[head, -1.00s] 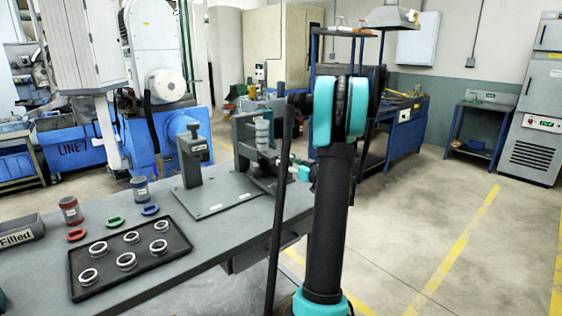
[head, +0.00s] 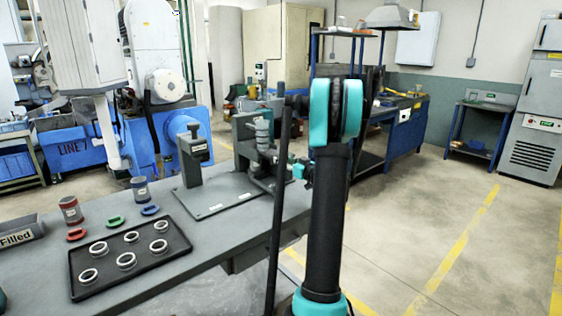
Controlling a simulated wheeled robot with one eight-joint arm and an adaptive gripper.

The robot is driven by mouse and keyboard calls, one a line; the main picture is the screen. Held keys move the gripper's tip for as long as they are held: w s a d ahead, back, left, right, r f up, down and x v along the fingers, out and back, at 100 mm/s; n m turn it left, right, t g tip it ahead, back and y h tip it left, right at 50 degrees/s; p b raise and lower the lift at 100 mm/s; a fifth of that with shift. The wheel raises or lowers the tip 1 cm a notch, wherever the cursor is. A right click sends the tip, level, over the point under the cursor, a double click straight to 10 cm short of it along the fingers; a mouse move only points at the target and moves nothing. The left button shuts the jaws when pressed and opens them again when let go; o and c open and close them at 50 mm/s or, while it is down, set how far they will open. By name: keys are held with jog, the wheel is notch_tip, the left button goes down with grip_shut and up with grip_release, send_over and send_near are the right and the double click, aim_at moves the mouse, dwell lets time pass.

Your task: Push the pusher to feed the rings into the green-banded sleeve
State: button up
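A grey bench fixture (head: 243,139) stands at the far right end of the bench, with a grey upright cylinder (head: 262,131) on it. I cannot tell the pusher or a green-banded sleeve apart within it. A red-banded sleeve (head: 71,211) and a blue-banded sleeve (head: 141,190) stand upright on the bench. My arm rises in front of the fixture's right side. A small teal and dark part of my arm's end shows beside the fixture. My gripper's fingers are too small and hidden to make out, so I cannot see whether they touch anything.
A black tray (head: 127,287) with several metal rings lies on the bench, near red (head: 76,234), green (head: 114,221) and blue (head: 150,210) oval pieces. A "Filled" bin (head: 17,238) is at left. A post (head: 193,155) stands on the fixture plate (head: 220,195). The floor at right is clear.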

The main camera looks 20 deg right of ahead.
aim_at(274, 156)
jog(key=shift+c, duration=0.7)
jog(key=shift+w, duration=0.15)
jog(key=shift+x, duration=3.1)
jog(key=shift+v, duration=3.2)
jog(key=o, duration=1.1)
